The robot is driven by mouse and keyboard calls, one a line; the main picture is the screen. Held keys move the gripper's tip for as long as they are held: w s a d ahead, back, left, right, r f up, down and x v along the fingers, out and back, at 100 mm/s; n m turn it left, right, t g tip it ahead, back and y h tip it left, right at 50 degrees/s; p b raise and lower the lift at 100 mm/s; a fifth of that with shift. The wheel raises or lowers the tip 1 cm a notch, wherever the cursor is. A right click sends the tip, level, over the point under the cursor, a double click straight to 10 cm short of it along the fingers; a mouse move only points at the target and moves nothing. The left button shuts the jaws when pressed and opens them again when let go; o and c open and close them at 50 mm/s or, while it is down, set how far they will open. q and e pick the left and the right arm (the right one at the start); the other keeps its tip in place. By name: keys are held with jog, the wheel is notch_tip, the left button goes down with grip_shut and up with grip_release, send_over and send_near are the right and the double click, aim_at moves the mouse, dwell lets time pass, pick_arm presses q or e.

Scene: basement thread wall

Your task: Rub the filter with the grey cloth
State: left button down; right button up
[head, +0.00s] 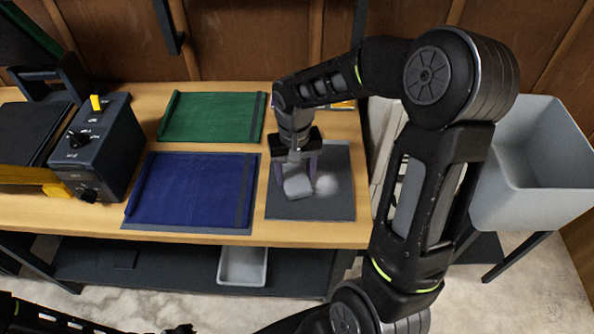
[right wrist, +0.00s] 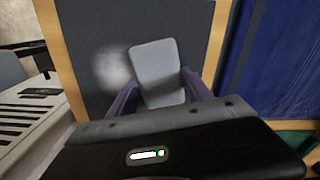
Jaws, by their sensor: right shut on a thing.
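The filter (head: 338,206) is a flat dark grey panel at the right end of the wooden table, with a pale blurry patch on its face. The panel fills the middle of the right wrist view (right wrist: 103,25). My right gripper (head: 297,176) points down over the panel, its purple fingers shut on the grey cloth (head: 297,188), a small light grey pad. In the right wrist view the cloth (right wrist: 157,70) lies beside the pale patch, overlapping its edge. I cannot tell whether it touches the panel. Only a dark bit of my left arm shows at the bottom left; its jaws are unclear.
Left of the filter lie a blue cloth panel (head: 190,188) and a green one (head: 212,116). A black control box (head: 95,150) with a yellow switch stands further left. A grey bin (head: 540,165) is at the right. A small tray (head: 243,267) sits on the lower shelf.

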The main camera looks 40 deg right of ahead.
aim_at(338, 183)
jog(key=shift+s+d, duration=1.05)
jog(key=shift+d, duration=0.3)
jog(key=shift+s+d, duration=0.1)
jog(key=shift+d, duration=0.05)
jog(key=shift+s+d+f, duration=0.15)
jog(key=shift+s+d, duration=0.9)
jog(key=shift+d, duration=0.2)
jog(key=shift+s+d+p, duration=0.2)
jog(key=shift+s+d, duration=0.35)
jog(key=shift+d, duration=0.2)
jog(key=shift+s+d+p, duration=0.2)
jog(key=shift+s+d, duration=0.3)
jog(key=shift+d, duration=0.2)
